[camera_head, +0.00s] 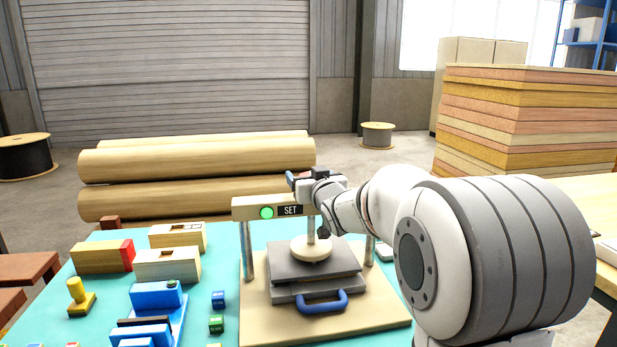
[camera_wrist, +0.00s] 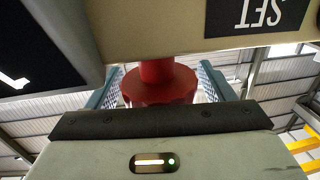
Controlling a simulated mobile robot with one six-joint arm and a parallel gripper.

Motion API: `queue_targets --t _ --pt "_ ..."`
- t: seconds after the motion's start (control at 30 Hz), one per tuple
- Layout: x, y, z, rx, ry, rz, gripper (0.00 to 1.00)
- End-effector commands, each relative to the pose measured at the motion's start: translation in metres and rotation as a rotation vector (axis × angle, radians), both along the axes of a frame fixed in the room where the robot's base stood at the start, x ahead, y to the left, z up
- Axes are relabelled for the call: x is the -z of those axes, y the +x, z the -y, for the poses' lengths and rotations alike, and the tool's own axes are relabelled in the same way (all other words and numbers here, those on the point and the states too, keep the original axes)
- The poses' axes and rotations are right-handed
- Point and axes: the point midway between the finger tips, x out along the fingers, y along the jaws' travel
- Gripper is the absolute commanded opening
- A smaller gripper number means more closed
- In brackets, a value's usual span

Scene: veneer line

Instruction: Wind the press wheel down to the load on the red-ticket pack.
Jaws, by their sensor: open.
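The press stands on a pale wooden base (camera_head: 375,320). Its cross beam (camera_head: 245,212) carries a lit green lamp (camera_head: 267,212) and a SET sign (camera_head: 291,210). Under the beam, a round pale foot (camera_head: 311,252) is on a stack of grey plates (camera_head: 285,268) with a blue handle (camera_head: 322,302). No red ticket shows on this stack. The red press wheel (camera_wrist: 160,85) shows in the wrist view, between the two parted teal fingers of my gripper (camera_wrist: 162,88). In the head view my gripper (camera_head: 305,178) is just above the beam and hides the wheel. Contact cannot be told.
Left of the press, the teal bench top (camera_head: 215,270) holds a wooden block with a red end (camera_head: 100,257), pale wooden boxes (camera_head: 168,264), a yellow knobbed piece (camera_head: 79,298) and blue blocks (camera_head: 155,296). Logs (camera_head: 200,160) lie behind. A board stack (camera_head: 530,120) stands right.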

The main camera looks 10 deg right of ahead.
Motion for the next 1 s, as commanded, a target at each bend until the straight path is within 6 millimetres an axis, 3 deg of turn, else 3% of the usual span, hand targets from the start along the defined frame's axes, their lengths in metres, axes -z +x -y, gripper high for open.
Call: queue_targets --t 0.1,0.63,1.0 --pt "-0.0001 -0.0002 0.0000 0.000 0.000 0.000 0.74" --pt "-0.0001 -0.0005 0.0002 0.000 0.000 0.000 0.31" --pt "0.0039 0.0003 0.0019 0.062 -0.003 0.008 0.31"
